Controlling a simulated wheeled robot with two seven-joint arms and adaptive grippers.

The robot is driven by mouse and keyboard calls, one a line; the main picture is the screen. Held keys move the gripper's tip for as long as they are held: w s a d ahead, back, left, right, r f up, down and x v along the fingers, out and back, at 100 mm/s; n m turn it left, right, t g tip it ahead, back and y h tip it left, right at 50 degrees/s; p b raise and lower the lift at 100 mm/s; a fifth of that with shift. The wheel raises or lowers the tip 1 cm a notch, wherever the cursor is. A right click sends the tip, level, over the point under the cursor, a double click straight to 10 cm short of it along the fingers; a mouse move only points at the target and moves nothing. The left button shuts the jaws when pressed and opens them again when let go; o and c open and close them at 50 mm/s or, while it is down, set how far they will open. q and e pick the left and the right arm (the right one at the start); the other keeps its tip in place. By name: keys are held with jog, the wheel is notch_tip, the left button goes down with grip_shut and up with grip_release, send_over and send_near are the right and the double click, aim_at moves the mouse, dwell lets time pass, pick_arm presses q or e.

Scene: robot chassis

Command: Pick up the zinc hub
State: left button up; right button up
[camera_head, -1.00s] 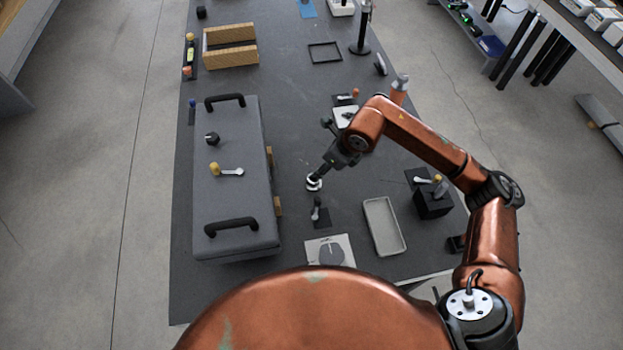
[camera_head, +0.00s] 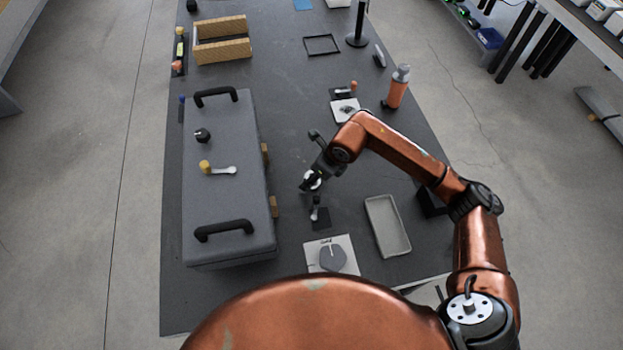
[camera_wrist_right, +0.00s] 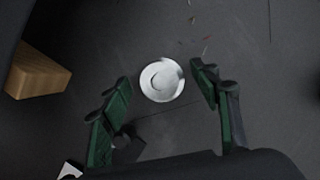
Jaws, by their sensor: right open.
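The zinc hub (camera_wrist_right: 162,80) is a round, pale silver disc with a raised centre, lying on the dark table. In the head view the hub (camera_head: 312,180) shows partly, beside my right gripper (camera_head: 308,184). In the right wrist view my right gripper (camera_wrist_right: 160,98) is open, with its green-lined fingers on either side of the hub and a gap to it on both sides. The hub sits near the fingertip ends. I cannot tell how high the fingers are above the table. My left gripper is not in view.
A grey chassis box (camera_head: 225,227) with black handles stands to the left. A wooden block (camera_wrist_right: 37,74) juts from its side. A small black stand (camera_head: 320,215) is just in front of the hub, with a white plate (camera_head: 345,266) and a grey tray (camera_head: 387,225) nearby.

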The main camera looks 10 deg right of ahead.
jog(key=shift+w+a+f, duration=0.1)
jog(key=shift+w+f, duration=0.1)
jog(key=shift+f, duration=0.35)
jog(key=shift+c, duration=0.3)
jog(key=c, duration=1.3)
jog(key=shift+r, duration=0.1)
jog(key=shift+c, duration=0.3)
jog(key=shift+r, duration=0.1)
